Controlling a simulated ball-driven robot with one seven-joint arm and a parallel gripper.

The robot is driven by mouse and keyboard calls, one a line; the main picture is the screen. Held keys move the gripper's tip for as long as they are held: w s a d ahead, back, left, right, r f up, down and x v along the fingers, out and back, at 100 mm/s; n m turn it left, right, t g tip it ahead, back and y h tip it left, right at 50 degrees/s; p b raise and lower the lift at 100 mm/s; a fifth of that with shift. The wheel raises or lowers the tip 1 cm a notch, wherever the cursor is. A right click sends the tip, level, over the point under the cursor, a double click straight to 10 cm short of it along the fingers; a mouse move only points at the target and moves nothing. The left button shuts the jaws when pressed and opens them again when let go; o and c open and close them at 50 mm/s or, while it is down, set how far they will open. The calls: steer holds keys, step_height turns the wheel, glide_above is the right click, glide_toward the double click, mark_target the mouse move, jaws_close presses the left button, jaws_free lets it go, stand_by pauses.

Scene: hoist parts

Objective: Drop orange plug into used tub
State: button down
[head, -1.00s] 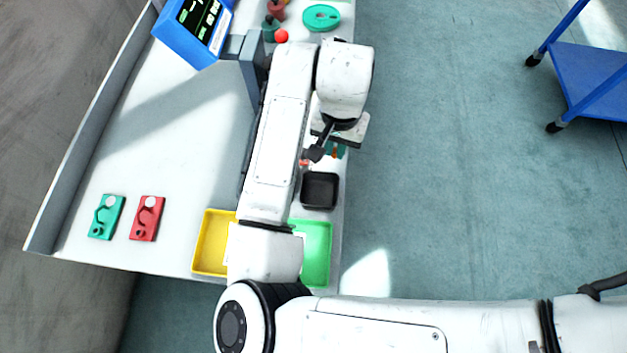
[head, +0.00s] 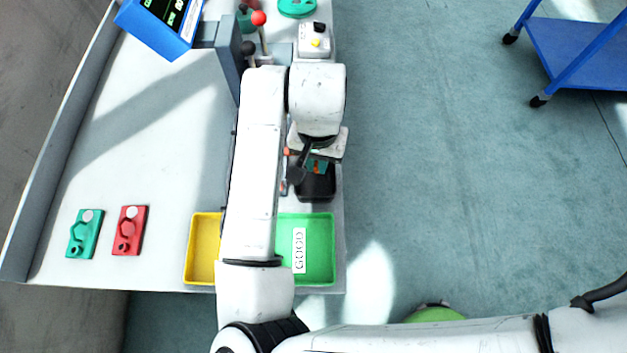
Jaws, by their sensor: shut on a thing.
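My gripper (head: 316,167) points down from the arm's wrist, over the black tub (head: 318,191). It is shut on a small orange thing (head: 308,167), which I take to be the orange plug, beside teal parts. The wrist and a dark part of the gripper hide most of the plug. The tub stands near the table's right edge, just behind the green tray. No label shows on it, so I cannot confirm that it is the used tub. Its far side is covered by my gripper.
A green tray (head: 322,265) marked GOOD and a yellow tray (head: 200,252), partly behind my arm, stand at the near edge. Teal (head: 84,234) and red (head: 129,230) plates lie at left. A post with a screen (head: 163,22) and a red-knobbed lever (head: 259,18) stand behind.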

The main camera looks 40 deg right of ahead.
steer(key=shift+f, duration=0.1)
steer(key=c, duration=1.1)
jaws_free()
step_height(320, 180, up, 11)
steer(key=shift+f, duration=0.1)
